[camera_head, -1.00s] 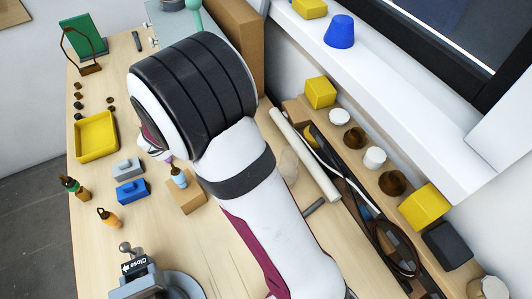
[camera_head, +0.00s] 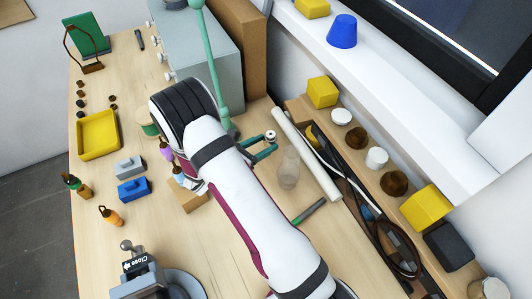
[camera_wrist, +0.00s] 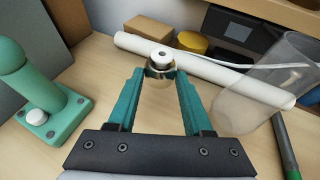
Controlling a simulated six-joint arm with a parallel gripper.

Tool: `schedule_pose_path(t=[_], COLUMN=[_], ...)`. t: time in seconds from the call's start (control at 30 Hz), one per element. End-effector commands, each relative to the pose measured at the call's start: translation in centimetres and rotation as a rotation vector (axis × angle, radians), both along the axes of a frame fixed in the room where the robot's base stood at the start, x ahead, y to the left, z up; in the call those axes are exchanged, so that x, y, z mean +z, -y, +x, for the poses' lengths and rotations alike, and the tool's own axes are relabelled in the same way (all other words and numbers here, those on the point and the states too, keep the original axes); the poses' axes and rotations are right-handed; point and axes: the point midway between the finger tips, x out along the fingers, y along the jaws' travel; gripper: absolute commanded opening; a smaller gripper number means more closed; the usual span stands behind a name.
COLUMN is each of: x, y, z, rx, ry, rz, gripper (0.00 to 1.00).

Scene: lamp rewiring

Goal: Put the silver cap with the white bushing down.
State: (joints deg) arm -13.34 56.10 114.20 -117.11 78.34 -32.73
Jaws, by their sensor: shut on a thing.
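My gripper (camera_head: 268,145) has green fingers and is shut on the silver cap (camera_wrist: 160,72). The white bushing (camera_wrist: 160,57) sits in the top of the cap, facing up. The silver cap also shows small at the fingertips in the head view (camera_head: 270,135). In the wrist view the cap is upright between the fingertips, over bare table. Whether its underside touches the table I cannot tell.
A clear glass shade (camera_head: 288,168) stands right of my gripper, near a white tube (camera_head: 306,155). A green lamp stand (camera_wrist: 40,105) is at left in the wrist view, with a white button on its base. A green-and-black pen (camera_head: 309,211) lies nearer. Bare table lies around the cap.

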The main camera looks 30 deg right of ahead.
Motion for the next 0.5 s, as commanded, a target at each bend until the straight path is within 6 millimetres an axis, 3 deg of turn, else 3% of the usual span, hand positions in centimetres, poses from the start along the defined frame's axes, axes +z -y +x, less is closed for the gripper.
schedule_pose_path(t=[0.23,0.5], x=[-4.7,-5.0], y=[0.0,0.0], z=[0.0,0.0], rx=[0.000,-0.001], ry=[0.000,0.002], rz=[0.000,0.001], gripper=[0.00,0.00])
